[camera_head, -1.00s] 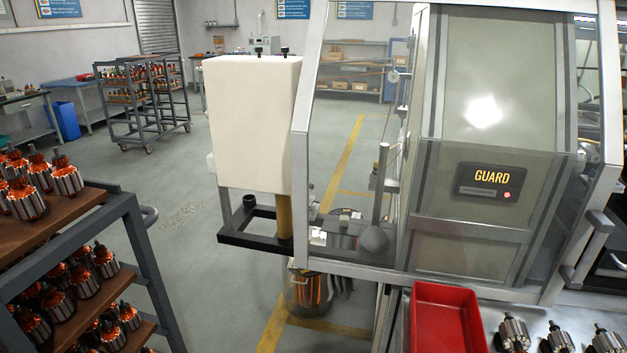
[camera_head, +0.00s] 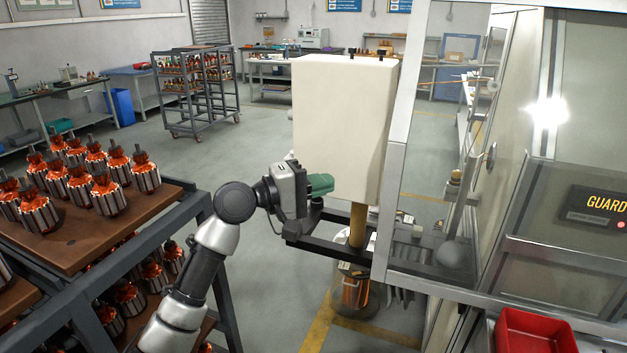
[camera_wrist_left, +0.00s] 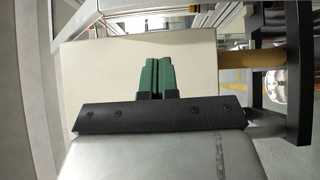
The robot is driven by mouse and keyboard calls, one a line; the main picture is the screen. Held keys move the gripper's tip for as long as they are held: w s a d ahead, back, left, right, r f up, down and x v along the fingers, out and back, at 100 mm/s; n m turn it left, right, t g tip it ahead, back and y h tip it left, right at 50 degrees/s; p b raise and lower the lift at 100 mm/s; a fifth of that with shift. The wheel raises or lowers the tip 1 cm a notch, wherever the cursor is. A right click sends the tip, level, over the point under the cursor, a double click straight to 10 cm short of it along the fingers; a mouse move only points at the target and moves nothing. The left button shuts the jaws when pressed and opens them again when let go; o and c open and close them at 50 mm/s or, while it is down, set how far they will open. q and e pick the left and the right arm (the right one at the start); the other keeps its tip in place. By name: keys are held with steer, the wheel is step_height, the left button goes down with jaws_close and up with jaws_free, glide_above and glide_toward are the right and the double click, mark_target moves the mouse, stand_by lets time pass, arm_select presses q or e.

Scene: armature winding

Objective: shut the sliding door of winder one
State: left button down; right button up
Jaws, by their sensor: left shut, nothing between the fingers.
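The winder (camera_head: 397,165) stands at the right, a metal-framed enclosure with clear panes and a lit GUARD label (camera_head: 606,204) inside. Its right part is cut off by the picture edge, and I cannot tell how far its sliding door is open. My left gripper (camera_head: 322,184) has green fingers that are shut and empty. It is beside the white box (camera_head: 345,125) on the winder's left side, and overlaps it in the head view. In the left wrist view the shut fingers (camera_wrist_left: 157,68) point towards the white box (camera_wrist_left: 110,70). My right gripper is not in view.
A rack (camera_head: 50,245) of copper-wound armatures stands close on the left, beside my left arm. A dark bracket (camera_head: 305,232) juts out below the white box. A red tray (camera_head: 535,330) is at the lower right. Open floor lies behind, with a trolley (camera_head: 197,88) farther back.

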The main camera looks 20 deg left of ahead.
arm_select(q)
steer(key=w+d+p, duration=0.3)
steer(key=d, duration=0.4)
steer(key=shift+w+d+p, duration=0.35)
steer(key=shift+d, duration=0.05)
steer(key=shift+w+f, duration=0.1)
